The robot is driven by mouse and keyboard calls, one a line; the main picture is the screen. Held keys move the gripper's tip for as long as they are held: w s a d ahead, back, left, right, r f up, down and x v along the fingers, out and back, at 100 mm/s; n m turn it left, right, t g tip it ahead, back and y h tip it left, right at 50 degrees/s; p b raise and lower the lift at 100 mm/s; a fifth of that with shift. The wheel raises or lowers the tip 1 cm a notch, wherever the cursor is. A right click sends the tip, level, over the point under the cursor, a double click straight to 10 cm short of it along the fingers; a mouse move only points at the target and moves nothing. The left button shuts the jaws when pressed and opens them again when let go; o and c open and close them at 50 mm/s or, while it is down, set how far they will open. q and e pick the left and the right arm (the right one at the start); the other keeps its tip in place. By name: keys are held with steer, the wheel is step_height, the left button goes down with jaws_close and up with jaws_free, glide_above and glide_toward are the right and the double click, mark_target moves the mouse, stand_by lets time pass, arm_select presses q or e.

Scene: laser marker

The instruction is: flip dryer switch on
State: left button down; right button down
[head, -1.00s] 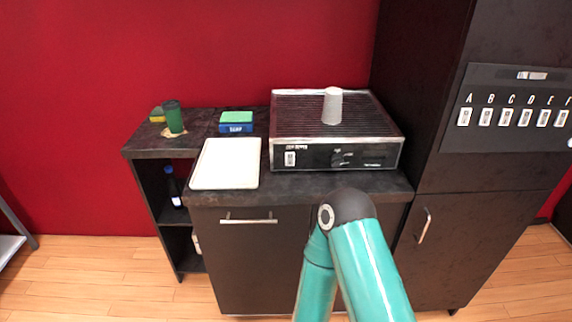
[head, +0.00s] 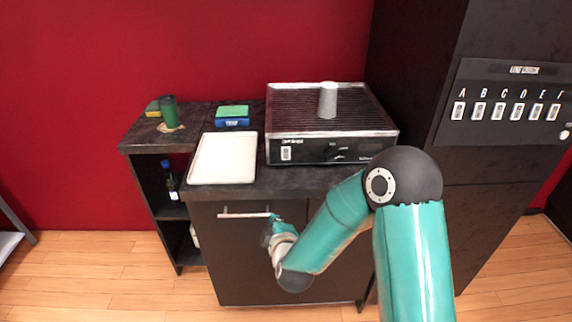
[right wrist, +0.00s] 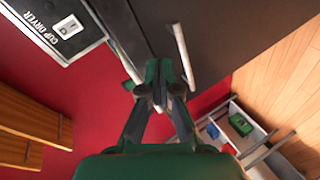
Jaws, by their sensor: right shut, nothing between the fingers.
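The cup dryer (head: 345,150) is a dark box with a ribbed top on the counter. A small white switch (head: 286,153) sits at the left of its front face. In the right wrist view the switch (right wrist: 68,29) shows beside the "CUP DRYER" label at the upper left. A cup (head: 328,101) stands upside down on the dryer. My right gripper (head: 270,230) is below the counter edge, in front of the cabinet door, lower than the switch and apart from it. In the right wrist view its fingers (right wrist: 160,85) are shut and empty. My left gripper is out of view.
A white tray (head: 222,160) lies left of the dryer. The counter edge and a door handle (head: 243,215) are close to my right gripper. A panel of lettered switches (head: 505,105) is on the tall cabinet at right. Sponges and a green cup (head: 169,112) stand farther left.

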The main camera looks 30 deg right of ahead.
mark_target(286, 159)
steer(key=d+r+n+t+h, duration=0.1)
steer(key=d+r+n+h, duration=0.1)
steer(key=r, duration=0.6)
steer(key=d+h, duration=0.1)
steer(key=d, duration=0.1)
steer(key=shift+w+d+r+h, duration=0.2)
steer(key=shift+d+r+h, duration=0.15)
steer(key=shift+r+h, duration=0.05)
steer(key=p+x, duration=0.4)
steer(key=x, duration=1)
steer(key=shift+a, duration=0.1)
